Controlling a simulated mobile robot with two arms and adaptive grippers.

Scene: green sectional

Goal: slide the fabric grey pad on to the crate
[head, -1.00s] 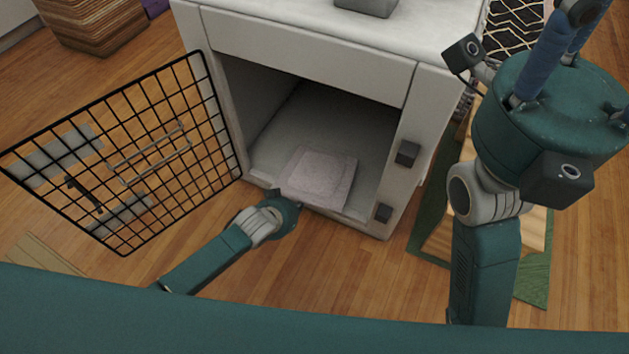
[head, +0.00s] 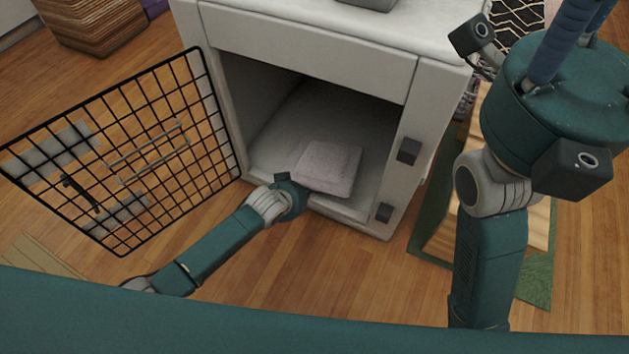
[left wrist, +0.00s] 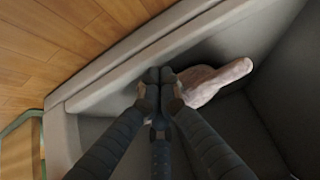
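The grey pad (head: 328,167), pale and slightly pinkish, is just inside the crate (head: 307,42), over the floor near the front lip. It looks a little tilted; whether its whole underside touches the floor is unclear. My left gripper (left wrist: 160,77) is at the pad's near left edge; its fingers are close together. In the left wrist view the pad (left wrist: 212,82) sticks out from the fingertips and appears pinched there. In the head view my left wrist hides the fingers. My right gripper (head: 565,45) is raised at the upper right, fingertips cut off by the frame.
The black wire door (head: 125,155) stands open at the left of the crate. Dark latch blocks (head: 408,151) are on the right front post. A green-edged mat (head: 537,275) lies at the right. Wood floor in front is clear.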

